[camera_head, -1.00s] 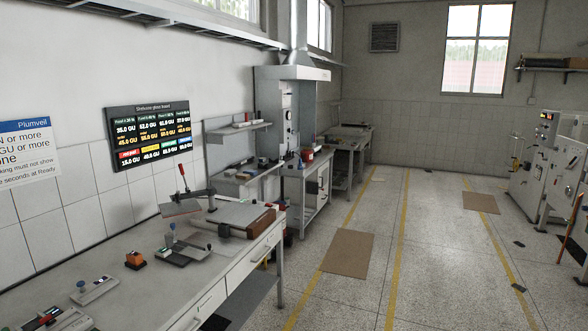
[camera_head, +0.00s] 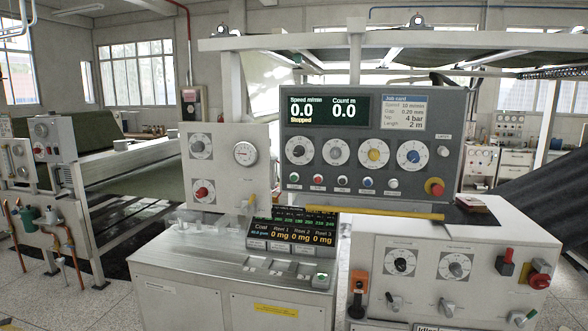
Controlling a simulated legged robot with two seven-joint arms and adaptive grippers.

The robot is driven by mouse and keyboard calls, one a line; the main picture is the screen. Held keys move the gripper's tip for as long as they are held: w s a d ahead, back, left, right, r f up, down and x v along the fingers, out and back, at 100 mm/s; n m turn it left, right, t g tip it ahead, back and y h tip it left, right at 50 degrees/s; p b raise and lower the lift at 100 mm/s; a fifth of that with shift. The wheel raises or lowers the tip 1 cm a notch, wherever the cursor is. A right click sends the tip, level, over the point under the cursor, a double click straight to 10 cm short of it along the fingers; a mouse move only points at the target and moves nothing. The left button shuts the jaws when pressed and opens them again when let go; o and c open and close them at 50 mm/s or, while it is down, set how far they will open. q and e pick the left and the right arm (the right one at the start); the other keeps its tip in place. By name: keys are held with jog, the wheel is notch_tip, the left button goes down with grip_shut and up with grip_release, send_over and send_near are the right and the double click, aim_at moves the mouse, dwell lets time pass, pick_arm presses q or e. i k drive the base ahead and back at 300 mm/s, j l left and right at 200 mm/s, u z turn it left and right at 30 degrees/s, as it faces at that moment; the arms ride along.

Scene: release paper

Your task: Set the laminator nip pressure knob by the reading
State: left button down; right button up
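A control panel (camera_head: 461,170) stands in the middle of the head view. Its display (camera_head: 327,110) reads speed 0.0, count 0.0 m and "Stopped". The job card (camera_head: 404,112) appears to read speed 10 m/min, gap 0.25 mm, nip 4 bar, length 2 m. Below are several round dials, including a yellow-centred knob (camera_head: 373,154) and a blue one (camera_head: 411,156). I cannot read which knob is for nip pressure, nor the gauge value. Neither gripper shows.
A steel cabinet (camera_head: 200,262) with a weighing display (camera_head: 291,229) stands front left. A lower white cabinet (camera_head: 456,282) with two dials stands front right. A red stop button (camera_head: 435,187) is on the main panel. Open floor (camera_head: 86,296) lies at lower left.

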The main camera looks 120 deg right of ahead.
aim_at(203, 192)
jog(key=z, duration=3.5)
